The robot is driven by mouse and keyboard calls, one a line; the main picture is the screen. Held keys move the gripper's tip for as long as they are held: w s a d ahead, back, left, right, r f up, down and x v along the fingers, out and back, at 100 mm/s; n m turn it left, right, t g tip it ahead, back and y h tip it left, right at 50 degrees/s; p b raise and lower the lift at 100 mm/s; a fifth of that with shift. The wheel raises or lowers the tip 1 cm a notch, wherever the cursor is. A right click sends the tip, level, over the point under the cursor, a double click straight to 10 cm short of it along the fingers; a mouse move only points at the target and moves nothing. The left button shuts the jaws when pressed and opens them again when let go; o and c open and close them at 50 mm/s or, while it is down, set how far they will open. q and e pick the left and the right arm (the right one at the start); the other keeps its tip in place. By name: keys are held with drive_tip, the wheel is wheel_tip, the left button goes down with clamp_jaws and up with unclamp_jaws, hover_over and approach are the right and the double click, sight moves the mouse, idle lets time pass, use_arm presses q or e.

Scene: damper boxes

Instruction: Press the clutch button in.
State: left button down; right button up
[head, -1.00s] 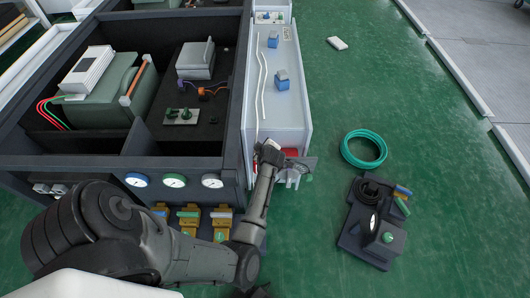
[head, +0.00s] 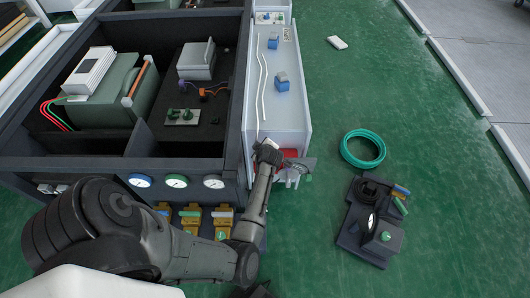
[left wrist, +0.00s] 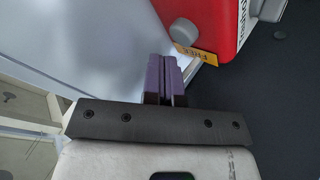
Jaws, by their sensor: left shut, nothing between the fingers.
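A grey round button (left wrist: 184,32) sticks out of a red box (left wrist: 216,22) in the left wrist view, beside a yellow label (left wrist: 196,52) reading "FREE"; I take it as the clutch button. My left gripper (left wrist: 163,58) has its purple fingers shut and empty, with the tips a little below and left of the button in that view. A gap seems to show between tips and button. In the head view the left gripper (head: 290,166) is at the near end of the white cabinet, partly covering the red box (head: 291,153). The button is hidden there. My right gripper is not in view.
The white cabinet (head: 291,112) carries two blue blocks. A dark open-topped box (head: 190,143) with gauges stands left of it. A green ring (head: 363,149) and a dark fixture (head: 371,222) lie on the green floor to the right.

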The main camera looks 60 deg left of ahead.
use_arm(q)
drive_tip(key=shift+s+r+p, duration=0.1)
drive_tip(key=shift+r+p, duration=0.4)
drive_tip(key=shift+r, duration=0.05)
wheel_tip(320, 180, up, 4)
drive_tip(key=p, duration=0.3)
drive_tip(key=shift+p, duration=0.4)
